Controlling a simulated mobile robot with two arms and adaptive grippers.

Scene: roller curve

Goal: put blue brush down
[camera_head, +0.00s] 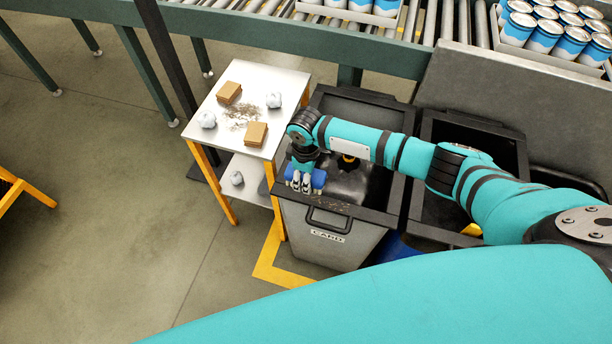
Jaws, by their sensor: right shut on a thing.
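My right gripper (301,183) is shut on the blue brush (319,180). It holds the brush over the front left rim of the grey bin labelled CARD (335,237), next to the right edge of the small table (261,81). Only the brush's blue part shows beside the fingers; the rest is hidden, and I cannot tell whether it touches the rim. My left gripper is not in view.
Two brown blocks (256,134), two crumpled paper balls (207,120) and scattered dirt (240,115) lie on the tabletop. Another paper ball (237,178) is on the lower shelf. A second dark bin (428,215) stands right. A roller conveyor (250,27) with cans (545,34) runs behind.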

